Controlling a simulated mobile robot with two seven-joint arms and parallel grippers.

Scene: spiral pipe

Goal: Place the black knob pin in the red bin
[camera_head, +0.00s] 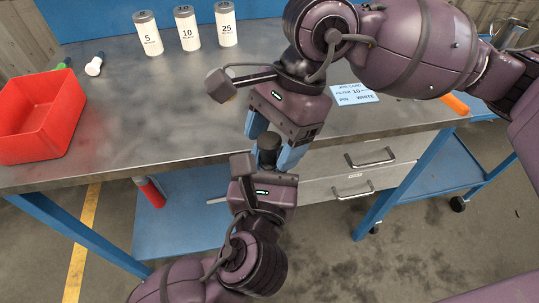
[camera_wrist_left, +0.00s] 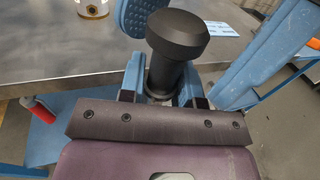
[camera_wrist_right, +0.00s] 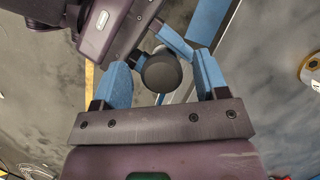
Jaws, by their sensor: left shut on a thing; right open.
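The black knob pin (camera_head: 268,141) is upright in my left gripper (camera_head: 266,163), in front of the table's front edge. The left wrist view shows its wide round head (camera_wrist_left: 178,34) above the blue fingers, which are shut on its stem. My right gripper (camera_head: 275,145) is open, with a finger on either side of the knob head. In the right wrist view the knob head (camera_wrist_right: 162,73) lies between the open fingers, with gaps visible on both sides. The red bin (camera_head: 45,130) stands at the table's left end, and its visible inside looks empty.
Three labelled canisters (camera_head: 187,28) stand at the table's back. A white bolt (camera_head: 94,65) and a green-ended piece (camera_head: 63,65) lie beside the bin. A label card (camera_head: 354,94) and an orange piece (camera_head: 455,103) are on the right. The table (camera_head: 140,115) is clear between bin and grippers.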

